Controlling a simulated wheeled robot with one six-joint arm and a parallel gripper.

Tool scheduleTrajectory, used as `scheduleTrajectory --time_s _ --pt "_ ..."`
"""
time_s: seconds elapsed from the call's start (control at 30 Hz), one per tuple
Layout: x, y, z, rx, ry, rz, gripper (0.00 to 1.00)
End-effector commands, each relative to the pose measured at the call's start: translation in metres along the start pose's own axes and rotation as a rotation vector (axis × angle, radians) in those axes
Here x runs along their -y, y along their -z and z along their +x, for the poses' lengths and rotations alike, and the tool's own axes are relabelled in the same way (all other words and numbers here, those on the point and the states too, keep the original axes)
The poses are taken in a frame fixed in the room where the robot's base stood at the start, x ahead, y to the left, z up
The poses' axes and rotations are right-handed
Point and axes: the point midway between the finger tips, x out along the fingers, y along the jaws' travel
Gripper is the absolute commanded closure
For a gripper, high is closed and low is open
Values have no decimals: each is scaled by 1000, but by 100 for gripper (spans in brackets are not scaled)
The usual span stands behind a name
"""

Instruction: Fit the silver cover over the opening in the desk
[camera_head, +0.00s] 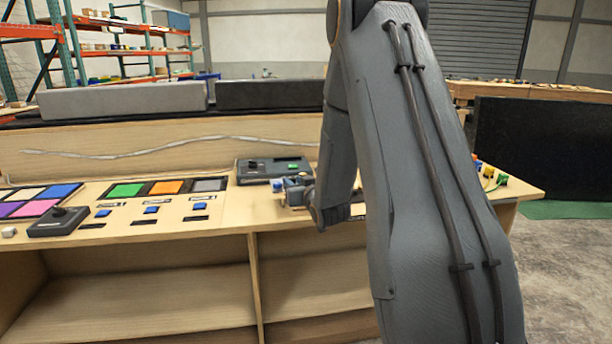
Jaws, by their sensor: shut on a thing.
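I cannot pick out the silver cover for certain. The opening in the desk is not visible, and my arm hides part of the desk top.
A dark control box (270,170) with a green button stands just behind my gripper. Left are green, orange and grey panels (165,187), several small blue buttons (151,210), a joystick box (58,221) and coloured tiles (45,197). Small coloured connectors (490,172) lie at the right end.

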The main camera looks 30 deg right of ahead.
Motion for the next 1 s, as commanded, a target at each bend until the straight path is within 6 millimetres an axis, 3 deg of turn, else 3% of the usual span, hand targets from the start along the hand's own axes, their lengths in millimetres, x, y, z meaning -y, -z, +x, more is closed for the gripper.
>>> scheduleTrajectory --time_s 0.03,0.1,0.2,0.67,1.0 --pt "-19 9 4 -4 -15 -4 100" --pt "-36 16 7 -1 -25 -9 100" --pt "-44 19 8 2 -30 -12 100" --pt "-45 18 9 3 -30 -12 100" --pt "-45 -5 12 3 -30 -11 100"
